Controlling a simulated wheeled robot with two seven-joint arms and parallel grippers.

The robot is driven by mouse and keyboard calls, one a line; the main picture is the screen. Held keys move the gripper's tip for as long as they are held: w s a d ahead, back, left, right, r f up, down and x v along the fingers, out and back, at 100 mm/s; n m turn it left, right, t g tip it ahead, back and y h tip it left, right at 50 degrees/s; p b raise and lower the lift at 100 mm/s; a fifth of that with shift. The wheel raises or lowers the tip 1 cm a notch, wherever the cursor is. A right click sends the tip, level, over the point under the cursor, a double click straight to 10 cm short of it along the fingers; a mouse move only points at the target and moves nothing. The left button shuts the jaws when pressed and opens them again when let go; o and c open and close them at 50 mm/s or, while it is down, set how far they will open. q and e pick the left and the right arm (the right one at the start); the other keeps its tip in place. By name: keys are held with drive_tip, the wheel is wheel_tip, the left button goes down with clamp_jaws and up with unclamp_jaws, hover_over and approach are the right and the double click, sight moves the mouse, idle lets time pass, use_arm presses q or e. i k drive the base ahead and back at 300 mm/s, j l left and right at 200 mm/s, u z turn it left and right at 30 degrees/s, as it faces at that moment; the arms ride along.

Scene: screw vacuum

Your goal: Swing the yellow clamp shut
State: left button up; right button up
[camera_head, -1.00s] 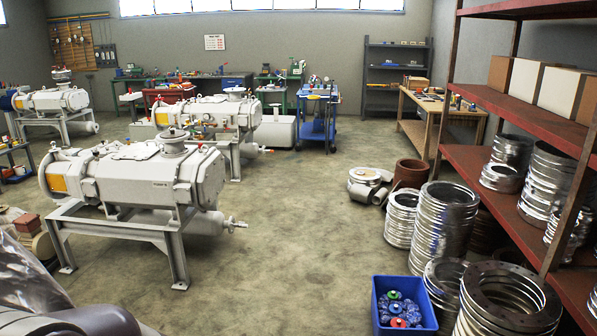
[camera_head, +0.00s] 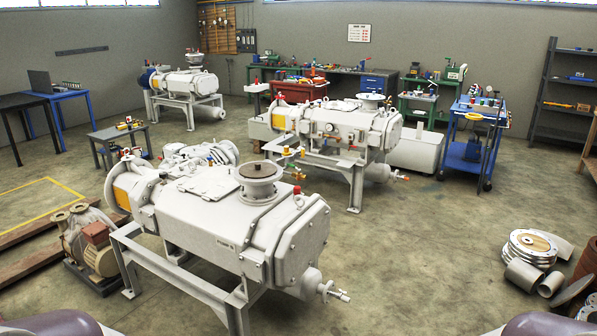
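I cannot make out a yellow clamp for certain. The nearest grey screw vacuum pump (camera_head: 200,213) stands on a grey frame, with a round flange (camera_head: 260,172) on its top. Small yellow and red fittings (camera_head: 297,175) show just behind and right of that flange; they are too small to tell whether one is a clamp, or open or shut. A second pump (camera_head: 335,130) behind it carries red and yellow fittings too. Neither gripper is in view; only rounded parts of my arms show at the bottom left and bottom right edges.
A small motor-driven pump (camera_head: 92,240) sits on the floor left of the nearest pump. Flanges and pipe pieces (camera_head: 535,255) lie at the right. A blue cart (camera_head: 473,140) stands farther back. Open floor lies right of the nearest pump.

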sight(300, 152)
drive_tip(key=i, duration=0.85)
drive_tip(key=i+l+z, duration=0.1)
drive_tip(key=i, duration=0.45)
drive_tip(key=i+l+z, duration=0.1)
drive_tip(key=i+l, duration=0.15)
drive_tip(key=i, duration=0.35)
drive_tip(key=i+l+z, duration=0.1)
drive_tip(key=i, duration=0.45)
